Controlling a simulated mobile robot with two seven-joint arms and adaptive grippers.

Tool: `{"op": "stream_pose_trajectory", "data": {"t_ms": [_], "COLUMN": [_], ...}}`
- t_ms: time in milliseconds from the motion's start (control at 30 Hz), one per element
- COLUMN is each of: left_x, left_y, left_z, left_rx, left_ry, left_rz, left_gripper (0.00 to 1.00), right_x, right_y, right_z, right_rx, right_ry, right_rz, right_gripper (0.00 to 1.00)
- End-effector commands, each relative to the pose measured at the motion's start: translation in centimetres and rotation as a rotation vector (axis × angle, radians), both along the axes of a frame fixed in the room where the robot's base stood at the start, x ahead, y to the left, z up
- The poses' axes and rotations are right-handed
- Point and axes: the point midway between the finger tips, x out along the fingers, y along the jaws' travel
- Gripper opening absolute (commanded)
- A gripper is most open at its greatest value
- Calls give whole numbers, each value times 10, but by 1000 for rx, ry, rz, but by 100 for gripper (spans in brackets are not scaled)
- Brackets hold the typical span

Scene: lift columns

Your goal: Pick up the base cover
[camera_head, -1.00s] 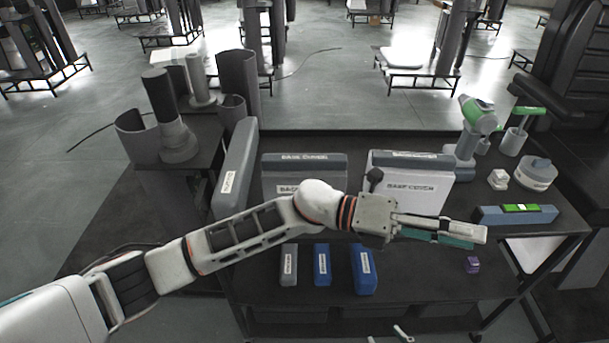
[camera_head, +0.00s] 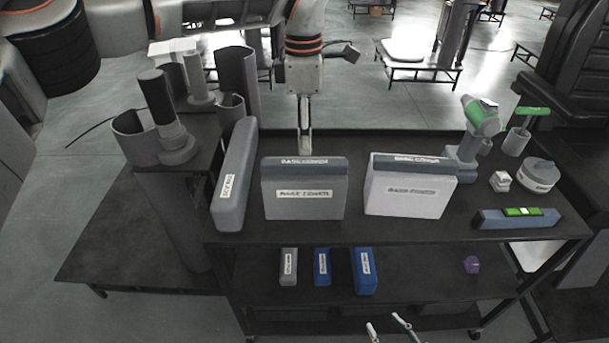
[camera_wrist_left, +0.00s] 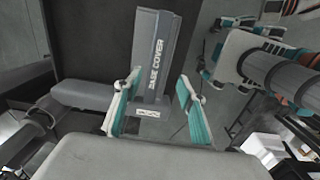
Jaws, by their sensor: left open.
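A dark grey base cover box (camera_head: 305,195) stands upright on the upper shelf of the cart, its label facing front. A second base cover box (camera_head: 410,192), with a paler front, stands to its right. My left gripper (camera_head: 304,140) points down just behind the dark grey box, near its top. In the left wrist view, a box labelled BASE COVER (camera_wrist_left: 158,55) appears between my left gripper's two spread teal fingers (camera_wrist_left: 157,104), with no clear contact. Fingertips of my right gripper (camera_head: 387,328) show apart at the bottom edge of the head view.
A green-and-grey tool (camera_head: 478,118), a level (camera_head: 515,218) and a round container (camera_head: 538,175) are on the right. Small blue boxes (camera_head: 363,270) sit on the lower shelf. Grey cylinders (camera_head: 238,75) stand at back left.

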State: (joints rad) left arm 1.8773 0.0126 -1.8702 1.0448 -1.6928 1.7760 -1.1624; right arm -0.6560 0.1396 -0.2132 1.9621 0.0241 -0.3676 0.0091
Motion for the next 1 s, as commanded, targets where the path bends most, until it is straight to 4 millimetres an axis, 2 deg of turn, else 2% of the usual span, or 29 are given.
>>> {"op": "stream_pose_trajectory", "data": {"t_ms": [100, 233, 500, 800, 1000], "left_x": [4, 3, 0, -3, -3], "left_y": [7, 6, 4, 1, 1], "left_z": [-1, -14, -36, -73, -75], "left_rx": [20, 19, 17, 16, 16], "left_ry": [-10, -9, -9, -9, -11], "left_rz": [6, 5, 4, 6, 6], "left_gripper": [40, 40, 40, 40, 40], "right_x": [6, 14, 0, 2, 5], "right_y": [0, 0, 0, 0, 0], "right_z": [3, 9, 2, 6, 8], "right_rx": [0, 1, -1, -1, -1], "right_ry": [-11, -27, 1, -2, -8], "right_rz": [0, -1, -1, 0, -1], "right_gripper": [40, 40, 40, 40, 40]}}
